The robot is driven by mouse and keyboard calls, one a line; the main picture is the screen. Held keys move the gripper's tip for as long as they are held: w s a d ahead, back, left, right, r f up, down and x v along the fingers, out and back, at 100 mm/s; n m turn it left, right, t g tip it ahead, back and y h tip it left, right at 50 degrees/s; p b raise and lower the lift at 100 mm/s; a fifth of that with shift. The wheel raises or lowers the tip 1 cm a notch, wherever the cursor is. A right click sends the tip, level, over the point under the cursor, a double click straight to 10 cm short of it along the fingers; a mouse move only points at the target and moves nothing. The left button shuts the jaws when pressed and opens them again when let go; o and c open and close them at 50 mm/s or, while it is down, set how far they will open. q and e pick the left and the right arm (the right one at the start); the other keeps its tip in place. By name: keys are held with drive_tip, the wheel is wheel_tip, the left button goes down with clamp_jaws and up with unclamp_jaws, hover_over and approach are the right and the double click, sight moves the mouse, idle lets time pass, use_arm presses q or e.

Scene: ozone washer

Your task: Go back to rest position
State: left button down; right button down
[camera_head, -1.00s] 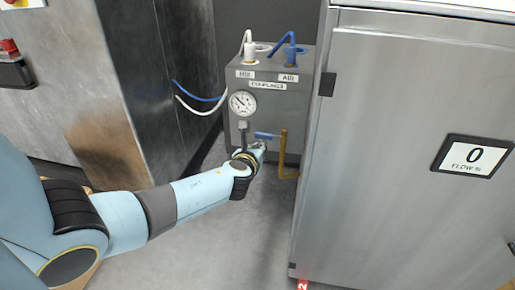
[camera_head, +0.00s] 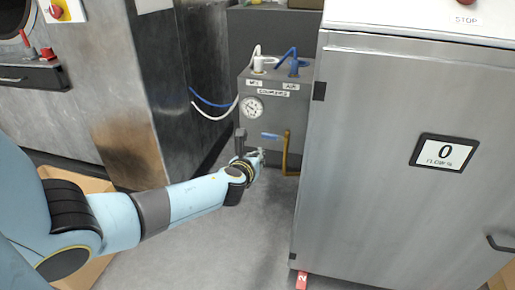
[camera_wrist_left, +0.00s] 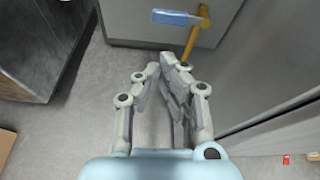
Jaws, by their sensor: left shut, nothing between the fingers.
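My left gripper (camera_head: 258,157) is at the end of my light blue left arm, which comes in from the left in the head view. It is low in front of the grey couplings box (camera_head: 238,130), just left of the blue-handled valve (camera_head: 271,136) on its yellow pipe (camera_head: 286,153). In the left wrist view the gripper (camera_wrist_left: 165,62) points toward the box, with its fingers close together and nothing seen between them. The blue handle (camera_wrist_left: 175,18) lies beyond the fingertips there, apart from them. My right gripper is not in view.
A steel cabinet (camera_head: 385,170) with a "0 FLOW" display (camera_head: 444,152) stands at the right. A steel machine (camera_head: 85,95) stands at the left. White and blue hoses (camera_head: 212,116) run to the box. A cardboard box (camera_head: 82,183) sits behind my arm. Grey floor (camera_head: 215,250) is clear between.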

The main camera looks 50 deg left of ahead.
use_arm(q)
drive_tip(key=s+d+f+n+g+h, duration=0.1)
drive_tip(key=s+d+f+n+g, duration=0.25)
drive_tip(key=s+f, duration=0.85)
drive_tip(key=s+d+f+n+g+h, duration=0.1)
drive_tip(key=s+d+f+n+g, duration=0.25)
drive_tip(key=s+f, duration=0.8)
drive_tip(key=s+d+f+n+g+h, duration=0.1)
drive_tip(key=s+d+f+n, duration=0.1)
drive_tip(key=s+n, duration=0.5)
drive_tip(key=s+d+f+n+g+h, duration=0.1)
drive_tip(key=s+d+f+n+g, duration=0.1)
drive_tip(key=s+d+n, duration=0.2)
drive_tip(key=s+d+f+n+g+h, duration=0.1)
drive_tip(key=s+d+f+n+h, duration=0.1)
drive_tip(key=s+n, duration=0.8)
drive_tip(key=s+d+f, duration=0.1)
drive_tip(key=s, duration=0.5)
drive_tip(key=shift+d+n+g, duration=0.3)
drive_tip(key=shift+n, duration=0.1)
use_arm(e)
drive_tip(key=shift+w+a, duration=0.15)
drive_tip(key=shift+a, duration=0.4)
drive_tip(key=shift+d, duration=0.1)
